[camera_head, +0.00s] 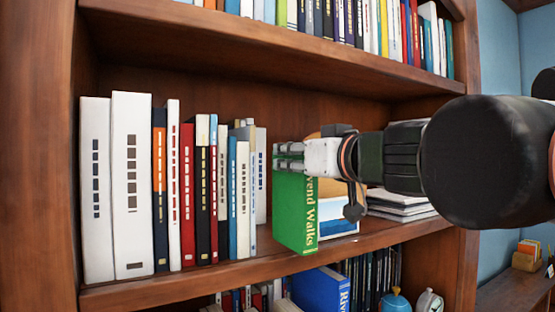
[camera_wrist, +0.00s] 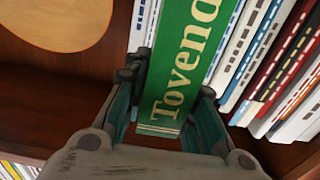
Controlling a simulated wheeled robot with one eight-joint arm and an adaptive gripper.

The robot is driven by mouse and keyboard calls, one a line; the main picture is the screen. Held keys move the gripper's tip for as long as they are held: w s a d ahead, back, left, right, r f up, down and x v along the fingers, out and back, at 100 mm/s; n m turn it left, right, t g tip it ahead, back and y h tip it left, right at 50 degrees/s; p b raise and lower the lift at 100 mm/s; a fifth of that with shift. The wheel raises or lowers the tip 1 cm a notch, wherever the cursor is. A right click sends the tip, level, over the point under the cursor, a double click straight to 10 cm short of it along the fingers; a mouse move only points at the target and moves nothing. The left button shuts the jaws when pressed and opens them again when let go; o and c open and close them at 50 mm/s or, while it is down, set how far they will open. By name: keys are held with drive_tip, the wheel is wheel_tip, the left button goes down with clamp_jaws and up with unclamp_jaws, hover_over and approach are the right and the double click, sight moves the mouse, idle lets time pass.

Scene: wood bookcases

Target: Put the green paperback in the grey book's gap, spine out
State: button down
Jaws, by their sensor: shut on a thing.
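The green paperback (camera_head: 290,222) is upright at the middle shelf, right of the book row, in the head view. Its yellow-lettered narrow side faces out and right. My gripper (camera_head: 291,160) is shut on its upper part. In the wrist view the paperback (camera_wrist: 190,60) stands between my two fingers (camera_wrist: 165,112), its lettering toward the camera. I cannot tell whether its lower edge touches the shelf. A pale grey book (camera_head: 261,172) stands at the row's right end; I cannot tell whether it is the grey book of the task. No clear gap shows among the books.
The row of upright books (camera_head: 187,190) fills the left of the shelf (camera_head: 230,272). A framed picture (camera_head: 340,223), a round wooden thing (camera_wrist: 55,22) and a flat stack of books (camera_head: 400,207) are to the right. The shelf above (camera_head: 250,48) limits height.

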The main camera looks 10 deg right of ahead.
drive_tip(key=f+b+x, duration=0.1)
drive_tip(key=f+x, duration=0.1)
drive_tip(key=x, duration=0.6)
drive_tip(key=shift+w+b, duration=0.2)
drive_tip(key=shift+b, duration=0.1)
drive_tip(key=shift+a+f, duration=0.1)
drive_tip(key=shift+f, duration=0.1)
idle(0.8)
drive_tip(key=c, duration=1.2)
unclamp_jaws()
drive_tip(key=shift+c, duration=0.2)
drive_tip(key=shift+s, duration=0.1)
